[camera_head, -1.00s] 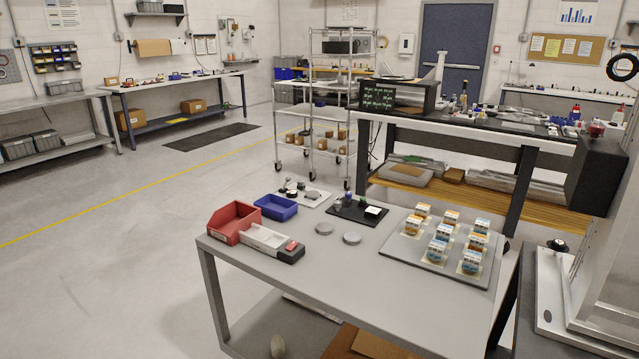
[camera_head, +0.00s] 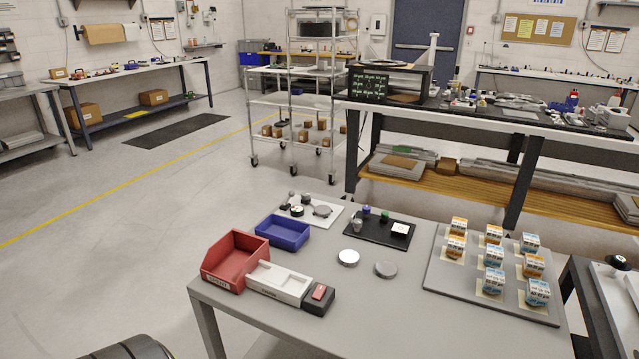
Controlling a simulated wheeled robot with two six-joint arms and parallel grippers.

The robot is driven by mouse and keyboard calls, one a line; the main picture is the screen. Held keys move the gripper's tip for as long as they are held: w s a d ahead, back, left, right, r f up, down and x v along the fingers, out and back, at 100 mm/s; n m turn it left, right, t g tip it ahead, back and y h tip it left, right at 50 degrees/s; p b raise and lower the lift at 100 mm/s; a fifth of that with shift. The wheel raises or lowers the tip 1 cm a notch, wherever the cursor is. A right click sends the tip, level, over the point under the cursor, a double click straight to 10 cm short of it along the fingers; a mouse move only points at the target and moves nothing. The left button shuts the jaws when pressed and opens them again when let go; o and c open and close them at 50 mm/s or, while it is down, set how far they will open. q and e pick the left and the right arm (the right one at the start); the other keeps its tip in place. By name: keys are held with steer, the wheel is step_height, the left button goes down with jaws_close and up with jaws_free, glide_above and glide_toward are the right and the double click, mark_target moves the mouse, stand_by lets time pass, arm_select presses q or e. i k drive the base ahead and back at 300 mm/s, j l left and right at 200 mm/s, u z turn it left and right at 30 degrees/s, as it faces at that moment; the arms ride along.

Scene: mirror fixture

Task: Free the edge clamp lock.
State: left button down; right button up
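I cannot make out an edge clamp or its lock for sure. At the right edge, a pale plate (camera_head: 626,304) with a black knob (camera_head: 617,263) shows in part, cut off by the frame. I cannot tell whether the knob belongs to the clamp. Neither of my grippers is in view.
A grey table (camera_head: 385,325) stands in front. It holds a red bin (camera_head: 232,263), a blue bin (camera_head: 282,232), a white tray (camera_head: 277,284), two round discs and a grey board (camera_head: 452,297) with several small boxes. Open floor (camera_head: 110,265) lies to the left.

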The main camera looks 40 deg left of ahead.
mark_target(292, 194)
steer(key=j+z, duration=0.2)
steer(key=j, duration=2.55)
steer(key=k, duration=0.05)
